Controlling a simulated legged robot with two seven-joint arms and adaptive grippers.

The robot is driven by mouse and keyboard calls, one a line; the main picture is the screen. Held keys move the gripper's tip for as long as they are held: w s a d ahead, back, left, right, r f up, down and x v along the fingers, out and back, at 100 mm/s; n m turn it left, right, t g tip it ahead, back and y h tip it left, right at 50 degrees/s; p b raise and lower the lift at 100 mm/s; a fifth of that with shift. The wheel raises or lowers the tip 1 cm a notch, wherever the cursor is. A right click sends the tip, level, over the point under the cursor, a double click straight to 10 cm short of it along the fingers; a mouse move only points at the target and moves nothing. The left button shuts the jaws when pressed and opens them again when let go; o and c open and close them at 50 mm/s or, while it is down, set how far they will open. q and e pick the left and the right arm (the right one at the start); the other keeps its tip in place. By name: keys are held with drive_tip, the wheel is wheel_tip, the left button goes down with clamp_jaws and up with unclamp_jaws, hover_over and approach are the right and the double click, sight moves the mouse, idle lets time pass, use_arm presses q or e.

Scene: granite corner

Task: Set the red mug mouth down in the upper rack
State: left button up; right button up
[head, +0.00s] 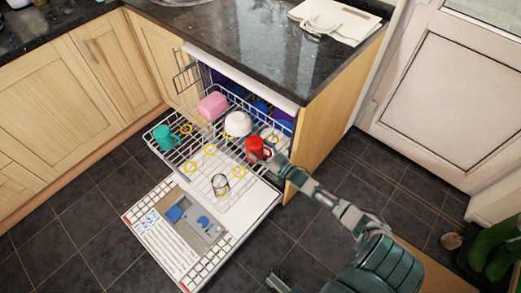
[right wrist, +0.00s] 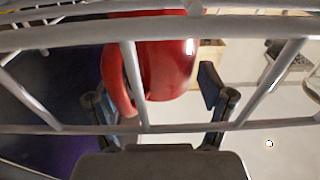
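The red mug (head: 254,146) is at the right side of the pulled-out white wire rack (head: 176,155) of the dishwasher. My right gripper (head: 272,157) is beside the mug at the rack's right edge. In the right wrist view, the red mug (right wrist: 165,65) shows just beyond the fingers, its handle towards the left finger. The fingers of my right gripper (right wrist: 158,100) are wide apart, and rack wires cross in front of them. I cannot tell which way the mug's mouth faces. A dark part at the head view's bottom edge may be my left gripper (head: 277,284); its fingers are unclear.
A teal mug (head: 165,137), a pink container (head: 212,106), a white bowl (head: 238,124) and a clear glass (head: 220,184) are around the rack area. Yellow rings (head: 190,167) mark several spots. The open door (head: 165,237) lies below. A wooden side panel (head: 330,115) stands close right.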

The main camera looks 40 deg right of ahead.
sight(261, 158)
drive_tip(key=shift+g, duration=0.5)
drive_tip(key=f, duration=0.1)
drive_tip(key=s+f, duration=0.1)
drive_tip(key=f, duration=0.2)
drive_tip(key=shift+s+a+f, duration=0.25)
drive_tip(key=shift+s+f, duration=0.15)
drive_tip(key=shift+s+d, duration=0.1)
drive_tip(key=shift+s, duration=0.9)
use_arm(q)
drive_tip(key=shift+w+d+f, duration=0.2)
drive_tip(key=shift+w, duration=0.25)
drive_tip(key=shift+w+d+f, duration=0.15)
drive_tip(key=shift+w+d, duration=0.05)
drive_tip(key=shift+w, duration=0.2)
use_arm(e)
drive_tip(key=s+d+r+t, duration=0.1)
drive_tip(key=s+r, duration=0.2)
drive_tip(key=s, duration=0.5)
drive_tip(key=shift+r, duration=0.35)
drive_tip(key=shift+d, duration=0.1)
use_arm(q)
drive_tip(key=shift+d, duration=0.4)
use_arm(e)
drive_tip(key=shift+d+f, duration=0.1)
drive_tip(key=shift+d, duration=0.15)
